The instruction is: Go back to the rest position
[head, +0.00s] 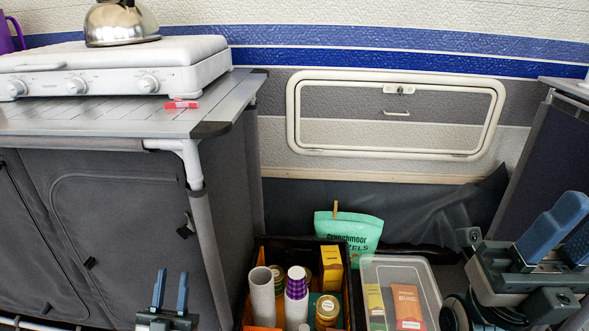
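My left gripper (171,290) is at the bottom left, in front of the grey cabinet. Its two blue-grey fingers point up and stand apart with nothing between them. My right gripper (567,228) is at the right edge, beside the clear bin. Its fingers point up and to the right, apart and with nothing seen between them; the picture edge cuts off part of it.
A white stove (115,65) with a metal kettle (122,25) stands on the grey counter (110,115). A red item (181,104) lies near its edge. Below are a black crate (346,290) of groceries, a green pouch (350,230) and a clear bin (428,285) with packets.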

